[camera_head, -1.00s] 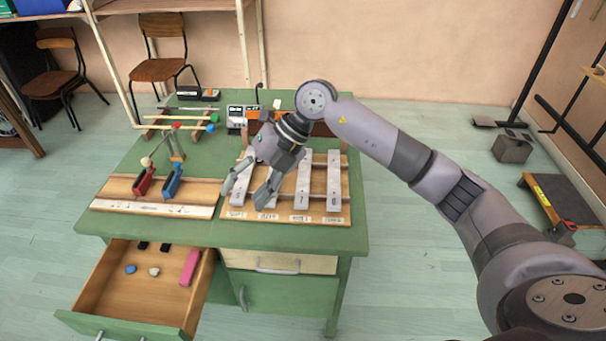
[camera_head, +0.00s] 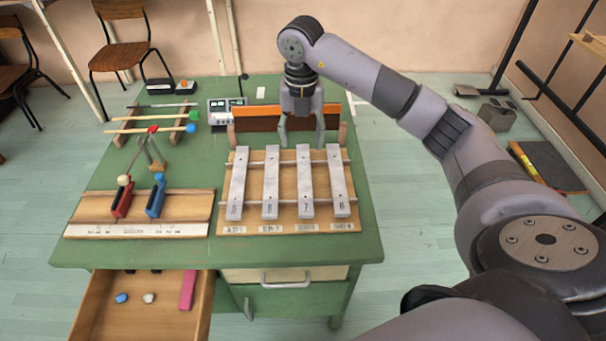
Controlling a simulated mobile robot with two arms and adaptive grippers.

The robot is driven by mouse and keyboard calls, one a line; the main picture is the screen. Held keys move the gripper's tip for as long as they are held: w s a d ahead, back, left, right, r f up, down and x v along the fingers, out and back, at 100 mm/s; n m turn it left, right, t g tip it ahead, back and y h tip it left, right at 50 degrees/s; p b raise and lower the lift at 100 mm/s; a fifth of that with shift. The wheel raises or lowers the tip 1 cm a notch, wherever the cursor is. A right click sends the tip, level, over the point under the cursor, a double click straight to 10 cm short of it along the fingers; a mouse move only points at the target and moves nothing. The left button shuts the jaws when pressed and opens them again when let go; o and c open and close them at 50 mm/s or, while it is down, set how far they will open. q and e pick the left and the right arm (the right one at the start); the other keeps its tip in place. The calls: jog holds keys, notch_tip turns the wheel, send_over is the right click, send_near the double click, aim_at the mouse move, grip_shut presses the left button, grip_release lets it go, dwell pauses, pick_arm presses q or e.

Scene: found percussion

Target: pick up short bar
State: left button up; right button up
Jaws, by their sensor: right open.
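Several pale metal bars lie side by side on two rails of a wooden base (camera_head: 255,218) on the green table. They are the leftmost bar (camera_head: 237,185), a second bar (camera_head: 271,185), a third bar (camera_head: 305,185) marked 7 and the rightmost bar (camera_head: 339,185). The rightmost looks slightly shorter, but I cannot tell surely which is the short bar. My right gripper (camera_head: 302,136) points down, open and empty, at the far end of the bars. My left gripper is not in view.
A brown wooden rack (camera_head: 258,117) stands just behind my right gripper. Red (camera_head: 122,200) and blue (camera_head: 156,197) blocks stand on a wooden board at left. An open drawer (camera_head: 105,315) juts out at the front left. The green table (camera_head: 355,140) is clear at right.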

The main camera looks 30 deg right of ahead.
aim_at(304, 176)
notch_tip(304, 176, down, 4)
notch_tip(304, 176, down, 3)
jog(key=shift+f+p, duration=0.1)
jog(key=shift+p, duration=0.3)
jog(key=f, duration=0.2)
jog(key=f+p, duration=0.1)
jog(key=shift+s+d+f, duration=0.2)
jog(key=shift+d+f, duration=0.05)
jog(key=shift+f, duration=0.65)
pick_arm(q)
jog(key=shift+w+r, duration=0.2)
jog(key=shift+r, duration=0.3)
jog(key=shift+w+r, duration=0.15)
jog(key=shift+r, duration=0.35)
pick_arm(e)
grip_shut()
